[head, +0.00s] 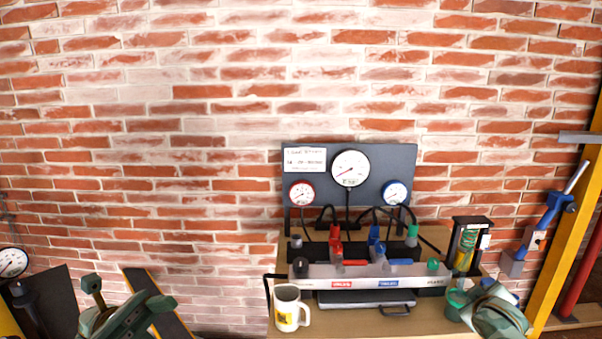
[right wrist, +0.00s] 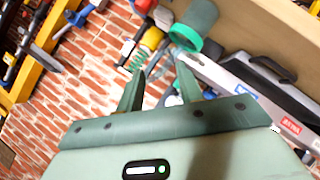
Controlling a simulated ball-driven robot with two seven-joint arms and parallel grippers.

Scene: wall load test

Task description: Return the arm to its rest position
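My left gripper (head: 126,300) is at the bottom left in the head view, in front of the brick wall and left of the bench. The picture does not show clearly whether its fingers are apart. My right gripper (head: 497,312) is at the bottom right, over the right end of the bench. In the right wrist view its two dark green fingers (right wrist: 166,76) stand apart with nothing held between them. A green cup-like thing (right wrist: 197,32) lies beyond the fingers. The right fingertips are hard to make out in the head view.
The wooden bench (head: 434,232) carries a gauge panel (head: 400,162), a grey valve bar (head: 318,282), a white mug (head: 287,309) and a spring stand (head: 468,240). A yellow post (head: 568,230) rises at the right.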

